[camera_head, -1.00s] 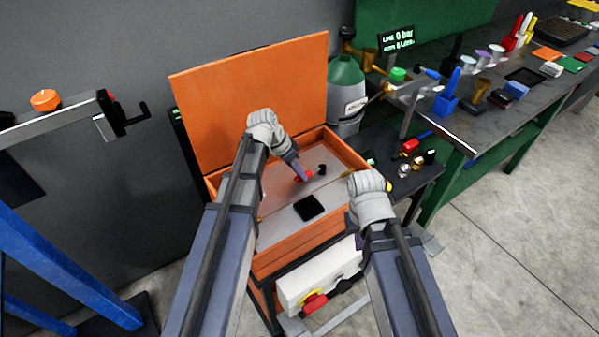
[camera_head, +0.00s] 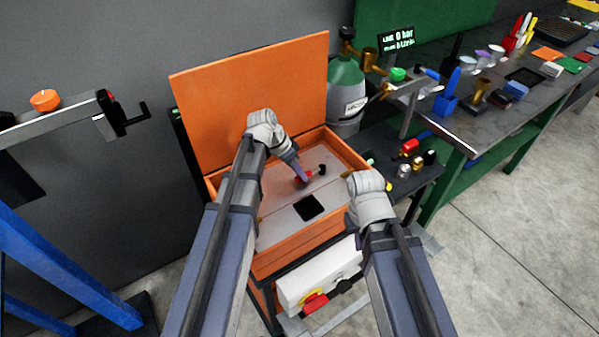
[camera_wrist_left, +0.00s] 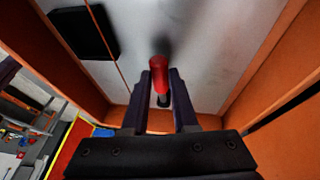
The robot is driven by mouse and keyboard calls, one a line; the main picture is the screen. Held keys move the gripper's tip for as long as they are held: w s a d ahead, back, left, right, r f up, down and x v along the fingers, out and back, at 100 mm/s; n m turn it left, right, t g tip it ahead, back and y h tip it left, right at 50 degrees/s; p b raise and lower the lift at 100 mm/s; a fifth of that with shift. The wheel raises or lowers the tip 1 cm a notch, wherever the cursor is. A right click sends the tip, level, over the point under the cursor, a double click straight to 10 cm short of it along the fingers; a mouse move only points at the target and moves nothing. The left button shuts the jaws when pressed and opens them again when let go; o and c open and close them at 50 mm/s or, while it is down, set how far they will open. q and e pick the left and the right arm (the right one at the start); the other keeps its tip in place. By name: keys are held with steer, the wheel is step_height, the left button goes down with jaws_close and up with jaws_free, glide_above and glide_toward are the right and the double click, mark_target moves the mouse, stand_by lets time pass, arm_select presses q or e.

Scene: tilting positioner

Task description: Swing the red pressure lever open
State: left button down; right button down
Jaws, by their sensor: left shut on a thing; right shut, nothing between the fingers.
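The red pressure lever (camera_head: 303,179) is a short red handle on the grey panel inside the orange open-lidded box. In the left wrist view the red handle (camera_wrist_left: 159,75) stands between my two fingers at their tips. My left gripper (camera_head: 296,171) reaches down into the box and is shut on the lever. The lever's base is partly hidden. My right gripper (camera_head: 374,196) is near the box's right front corner. Its fingers are mostly hidden behind the wrist.
The orange lid (camera_head: 250,90) stands upright behind the box. A black square (camera_head: 309,207) lies on the panel. A red-and-yellow switch (camera_head: 315,302) is on the white front unit.

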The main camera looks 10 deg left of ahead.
arm_select(q)
steer(key=shift+w+a+m+g, duration=0.25)
steer(key=shift+w+m, duration=0.25)
steer(key=shift+m, duration=0.05)
steer(key=shift+w+a+m+g, duration=0.25)
steer(key=shift+w+m, duration=0.2)
steer(key=shift+m, duration=0.1)
steer(key=shift+w+a+m+g, duration=0.35)
steer(key=shift+w+m+g, duration=0.25)
steer(key=shift+m, duration=0.6)
steer(key=shift+s, duration=0.1)
steer(key=c, duration=0.7)
jaws_free()
steer(key=shift+r, duration=0.15)
step_height(320, 180, up, 10)
steer(key=p, duration=1)
